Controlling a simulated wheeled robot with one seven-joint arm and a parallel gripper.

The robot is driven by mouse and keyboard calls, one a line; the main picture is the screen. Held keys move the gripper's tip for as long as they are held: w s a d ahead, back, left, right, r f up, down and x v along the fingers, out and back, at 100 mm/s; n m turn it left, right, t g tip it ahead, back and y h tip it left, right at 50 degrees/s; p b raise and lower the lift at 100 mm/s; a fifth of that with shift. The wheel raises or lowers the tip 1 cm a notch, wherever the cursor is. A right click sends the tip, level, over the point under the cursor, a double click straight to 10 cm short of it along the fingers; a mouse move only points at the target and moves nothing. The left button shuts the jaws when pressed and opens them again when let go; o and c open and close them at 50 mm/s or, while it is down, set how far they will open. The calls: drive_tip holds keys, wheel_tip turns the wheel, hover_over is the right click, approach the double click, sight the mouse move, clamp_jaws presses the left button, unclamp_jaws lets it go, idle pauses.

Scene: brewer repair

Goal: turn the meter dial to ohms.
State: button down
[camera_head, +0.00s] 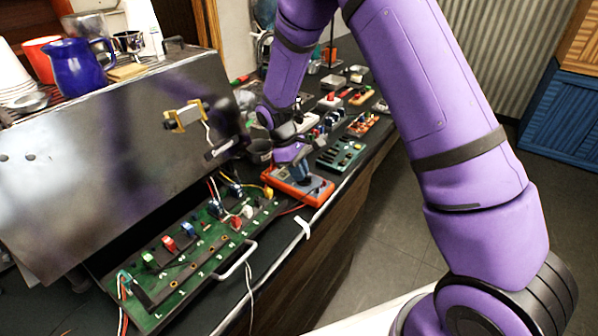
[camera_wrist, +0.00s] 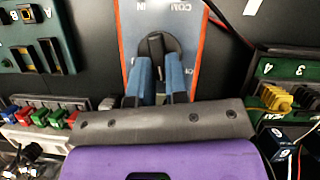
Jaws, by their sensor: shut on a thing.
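The meter (camera_head: 318,191) is an orange-edged box with a blue-grey face, lying on the dark counter near its front edge. In the wrist view the meter's face (camera_wrist: 133,22) shows lettering at the top, including "COM". Its black round dial (camera_wrist: 156,43) has a raised grip bar. My gripper (camera_wrist: 158,72) has blue fingers, one on each side of the dial's bar, and is shut on it. In the head view my gripper (camera_head: 301,172) comes down onto the meter from above. The fingers hide part of the dial and most nearby markings, so I cannot tell its setting.
An open green circuit panel (camera_head: 205,250) with coloured connectors and a metal handle (camera_head: 238,262) lies left of the meter. The brewer's steel housing (camera_head: 110,160) stands behind it. A teal board (camera_head: 341,154) and several small parts lie beyond the meter.

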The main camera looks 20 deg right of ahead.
drive_tip(key=m, duration=0.2)
drive_tip(key=m+g+y, duration=0.1)
drive_tip(key=shift+d+f+m, duration=0.15)
drive_tip(key=shift+d+m, duration=0.15)
drive_tip(key=shift+m, duration=0.1)
drive_tip(key=shift+d+m+g+y, duration=0.15)
drive_tip(key=shift+m+y, duration=0.25)
drive_tip(key=shift+m, duration=0.6)
drive_tip(key=shift+d+m+g+y, duration=0.15)
drive_tip(key=shift+m+y, duration=0.25)
drive_tip(key=shift+m, duration=0.6)
drive_tip(key=shift+a, duration=0.1)
